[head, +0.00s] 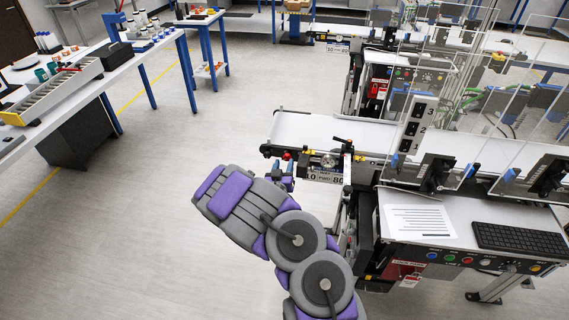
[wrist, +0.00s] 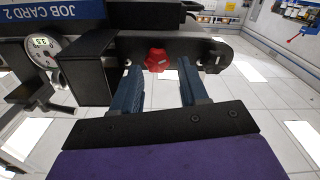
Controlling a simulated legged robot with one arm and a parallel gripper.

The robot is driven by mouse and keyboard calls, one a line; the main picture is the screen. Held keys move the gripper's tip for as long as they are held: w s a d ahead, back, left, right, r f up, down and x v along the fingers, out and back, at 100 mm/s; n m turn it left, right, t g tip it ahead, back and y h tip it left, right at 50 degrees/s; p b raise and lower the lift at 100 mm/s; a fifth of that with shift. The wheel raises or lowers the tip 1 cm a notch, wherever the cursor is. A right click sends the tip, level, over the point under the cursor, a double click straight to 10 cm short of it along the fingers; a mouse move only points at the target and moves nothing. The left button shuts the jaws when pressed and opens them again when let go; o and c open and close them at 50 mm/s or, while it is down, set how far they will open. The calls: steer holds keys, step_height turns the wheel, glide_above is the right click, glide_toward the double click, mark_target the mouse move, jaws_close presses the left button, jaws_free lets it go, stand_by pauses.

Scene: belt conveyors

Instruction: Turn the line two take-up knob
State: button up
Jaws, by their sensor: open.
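A red lobed knob (wrist: 157,60) sits on the dark end bracket of a conveyor in the wrist view. In the head view a small red knob (head: 287,156) shows at the left end of the nearer conveyor (head: 310,127). My gripper (wrist: 157,68) is open and empty, with one blue finger on each side of the knob. The fingertips look level with its near part; I cannot tell whether they touch it. In the head view my gripper (head: 281,178) is just below the conveyor end, partly hidden by my wrist.
A round dial gauge (wrist: 42,50) and an upside-down "JOB CARD 2" sign (wrist: 80,16) are left of the knob in the wrist view. A control desk (head: 430,222) with paper and keyboard stands right. A similar conveyor is behind. The floor (head: 190,140) at left is clear.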

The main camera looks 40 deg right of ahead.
mark_target(287, 160)
steer(key=shift+w+d+f, duration=0.1)
steer(key=shift+w+d, duration=0.25)
steer(key=shift+d, duration=0.35)
steer(key=shift+w+d+f, duration=0.1)
steer(key=shift+w+d, duration=0.25)
steer(key=shift+d, duration=0.3)
steer(key=shift+a+r, duration=0.2)
steer(key=shift+a, duration=0.2)
steer(key=shift+c, duration=0.2)
steer(key=shift+d, duration=0.15)
steer(key=c, duration=0.7)
